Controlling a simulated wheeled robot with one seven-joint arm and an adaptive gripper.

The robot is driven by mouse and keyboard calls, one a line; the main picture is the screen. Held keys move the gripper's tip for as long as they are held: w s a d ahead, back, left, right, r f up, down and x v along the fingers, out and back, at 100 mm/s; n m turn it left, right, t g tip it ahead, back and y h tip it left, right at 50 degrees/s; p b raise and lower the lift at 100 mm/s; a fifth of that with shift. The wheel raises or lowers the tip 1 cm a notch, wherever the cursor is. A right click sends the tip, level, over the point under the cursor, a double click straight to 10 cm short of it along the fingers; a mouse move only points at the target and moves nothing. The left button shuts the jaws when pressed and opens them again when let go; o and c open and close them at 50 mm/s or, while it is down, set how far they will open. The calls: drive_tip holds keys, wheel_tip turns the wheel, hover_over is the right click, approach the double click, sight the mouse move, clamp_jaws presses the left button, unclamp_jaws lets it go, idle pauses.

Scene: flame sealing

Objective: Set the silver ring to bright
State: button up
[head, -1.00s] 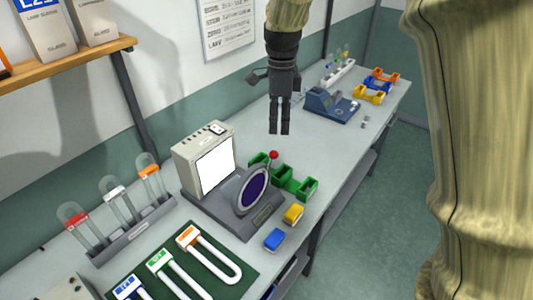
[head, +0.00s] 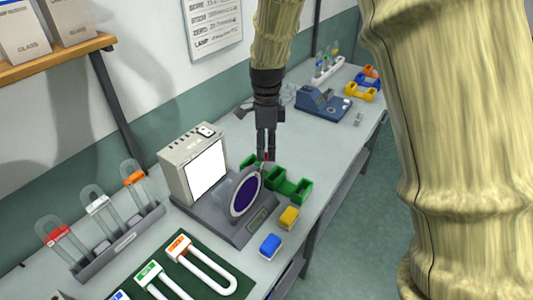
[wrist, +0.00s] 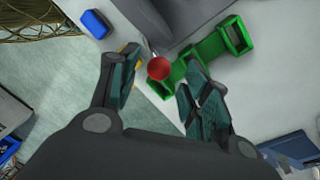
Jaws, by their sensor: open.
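The silver ring (head: 235,208) frames a dark purple disc (head: 247,195) on a grey base, in front of a lit white panel. A thin lever with a red knob (wrist: 159,68) sticks up from the ring's side. The knob also shows in the head view (head: 265,156), partly covered by the fingers. My gripper (head: 265,157) is open and points down over the knob. In the wrist view my gripper (wrist: 162,82) has one finger on each side of the knob, and I see no clear contact. The ring itself is out of clear sight there.
Green trays (head: 288,185) stand right behind the knob. A yellow block (head: 289,217) and a blue block (head: 270,246) lie near the bench's front edge. The white lamp box (head: 192,165) stands left of the ring. Glass tubes in a rack (head: 122,240) stand farther left.

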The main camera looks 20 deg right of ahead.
drive_tip(key=shift+s+f, duration=0.25)
drive_tip(key=shift+f, duration=0.65)
drive_tip(key=shift+f+p, duration=0.4)
drive_tip(key=shift+f, duration=0.4)
drive_tip(key=shift+s+a+r, duration=0.1)
clamp_jaws()
